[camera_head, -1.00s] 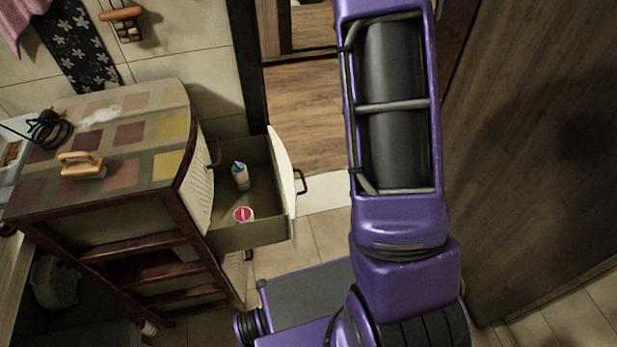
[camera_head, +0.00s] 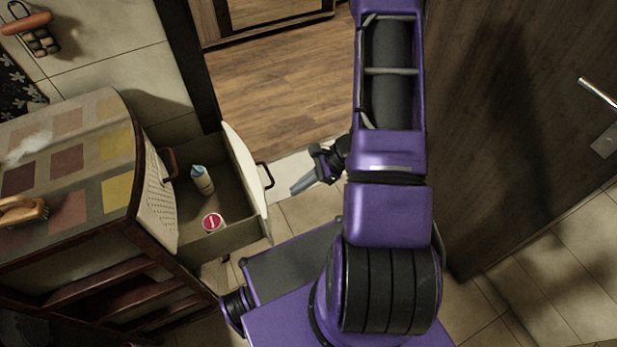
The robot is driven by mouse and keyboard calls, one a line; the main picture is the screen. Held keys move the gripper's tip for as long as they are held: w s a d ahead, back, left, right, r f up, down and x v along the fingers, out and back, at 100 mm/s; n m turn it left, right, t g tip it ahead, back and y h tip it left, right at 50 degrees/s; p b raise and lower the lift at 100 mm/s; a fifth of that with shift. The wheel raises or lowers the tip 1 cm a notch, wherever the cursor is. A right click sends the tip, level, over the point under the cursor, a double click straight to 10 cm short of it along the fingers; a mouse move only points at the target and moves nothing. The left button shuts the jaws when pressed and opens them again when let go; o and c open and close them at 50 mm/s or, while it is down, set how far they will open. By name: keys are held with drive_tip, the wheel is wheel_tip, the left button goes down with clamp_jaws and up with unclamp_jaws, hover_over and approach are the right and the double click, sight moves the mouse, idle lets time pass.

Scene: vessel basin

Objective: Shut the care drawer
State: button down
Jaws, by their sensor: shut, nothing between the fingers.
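The care drawer (camera_head: 222,245) stands pulled out from the right side of the wooden cabinet (camera_head: 120,238). Its pale curved front (camera_head: 246,180) faces right and carries a dark handle (camera_head: 266,176). Inside lie a bottle with a blue cap (camera_head: 202,180) and a round pink-and-white item (camera_head: 213,223). My gripper (camera_head: 298,190) is shut and empty. It appears to the right of the drawer front in the picture, pointing left and apart from the handle.
A brush with a wooden handle (camera_head: 22,211) lies on the cabinet's checkered top. A dark wooden door (camera_head: 500,130) with a metal handle stands at the right. The doorway behind opens onto bare wooden floor (camera_head: 285,85).

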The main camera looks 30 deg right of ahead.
drive_tip(key=w+a+f, duration=0.1)
drive_tip(key=a+f, duration=0.1)
drive_tip(key=a, duration=0.4)
drive_tip(key=shift+w+f, duration=0.15)
drive_tip(key=shift+w, duration=0.1)
drive_tip(key=shift+w+a, duration=0.1)
drive_tip(key=shift+a, duration=0.05)
